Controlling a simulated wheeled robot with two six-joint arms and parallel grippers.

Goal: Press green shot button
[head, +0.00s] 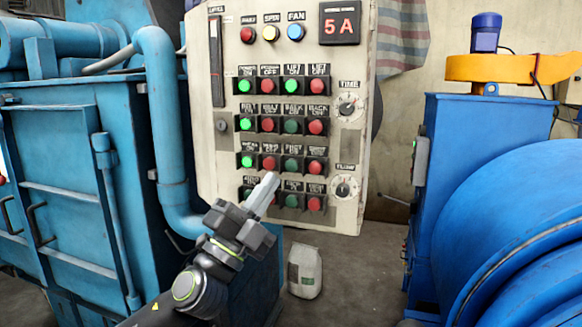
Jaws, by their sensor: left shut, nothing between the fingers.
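A pale control panel (350,207) faces me in the middle of the head view, with rows of green and red push buttons. The labels are too small to tell surely which one reads shot. In the bottom row, a dark green button (291,201) shows right of my fingertips, and another shows partly at the left end. My left gripper (269,182) is shut and empty, its tips in front of the lower panel, just below a red button (269,163) of the third row. It hides part of the bottom row. I cannot tell whether it touches the panel. My right gripper is out of view.
Two dials (343,189) sit at the panel's right side, with a red 5A display (339,23) above. A teal machine with a bent pipe (165,110) stands close at left, a blue machine (500,230) at right. A white sack (305,271) stands on the floor below.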

